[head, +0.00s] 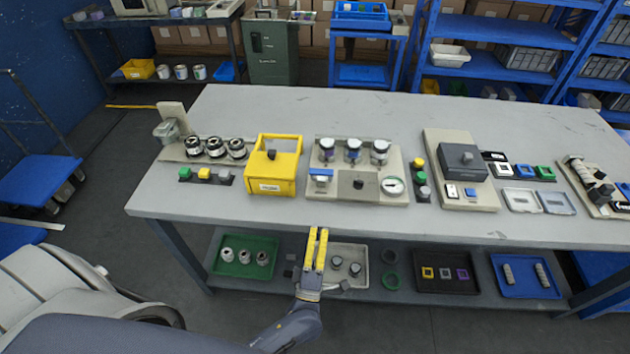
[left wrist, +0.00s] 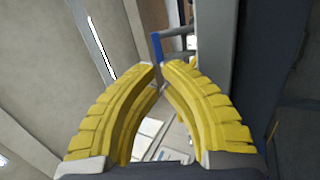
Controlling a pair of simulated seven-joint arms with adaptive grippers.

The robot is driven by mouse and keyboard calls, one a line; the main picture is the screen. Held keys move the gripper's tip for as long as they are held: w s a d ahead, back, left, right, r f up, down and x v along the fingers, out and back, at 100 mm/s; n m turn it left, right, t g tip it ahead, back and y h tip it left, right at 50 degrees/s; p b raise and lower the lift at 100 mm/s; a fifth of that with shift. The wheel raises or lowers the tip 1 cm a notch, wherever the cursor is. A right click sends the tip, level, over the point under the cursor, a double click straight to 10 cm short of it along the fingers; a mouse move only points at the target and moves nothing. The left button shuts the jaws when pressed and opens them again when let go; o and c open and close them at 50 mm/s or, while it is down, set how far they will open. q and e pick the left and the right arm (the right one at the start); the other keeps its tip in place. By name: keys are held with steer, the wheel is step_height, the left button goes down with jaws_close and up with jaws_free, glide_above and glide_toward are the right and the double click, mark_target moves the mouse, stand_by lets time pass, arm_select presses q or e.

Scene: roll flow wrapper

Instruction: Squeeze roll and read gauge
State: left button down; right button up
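A round white gauge (head: 393,186) sits at the right front of a beige unit (head: 333,193) on the table; its reading is too small to make out. The unit also bears a black knob (head: 358,184) and several dark-and-silver round parts. I cannot tell which part is the roll. A dark roller-like assembly (head: 592,183) lies at the table's right end. My left gripper (head: 318,232) has yellow fingers and is in front of the table's near edge, below the gauge unit. It holds nothing. In the left wrist view its fingertips (left wrist: 158,65) nearly meet. My right gripper is out of view.
A yellow box (head: 286,186) stands left of the gauge unit, and a grey box unit (head: 476,192) stands right of it. The lower shelf holds a green tray (head: 216,265) and a blue tray (head: 505,290). The table's back strip is clear.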

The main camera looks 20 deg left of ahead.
mark_target(315, 175)
arm_select(q)
steer(key=n, duration=0.1)
steer(key=a+n+y, duration=0.1)
steer(key=a+y, duration=0.1)
steer(key=shift+s+r+n, duration=0.3)
steer(key=shift+s+n, duration=0.05)
steer(key=shift+n, duration=0.05)
steer(key=x, duration=1.4)
steer(key=shift+a+f, duration=0.15)
steer(key=shift+f, duration=0.05)
steer(key=shift+w+a+r, duration=0.1)
steer(key=shift+w+r, duration=0.25)
steer(key=shift+x, duration=1.15)
steer(key=shift+w+a+r, duration=0.2)
steer(key=shift+w+a, duration=0.05)
steer(key=shift+w, duration=0.45)
steer(key=shift+w+a+r, duration=0.2)
steer(key=shift+w, duration=0.55)
steer(key=shift+w+a+r, duration=0.2)
steer(key=shift+w+a, duration=0.05)
steer(key=shift+w, duration=0.45)
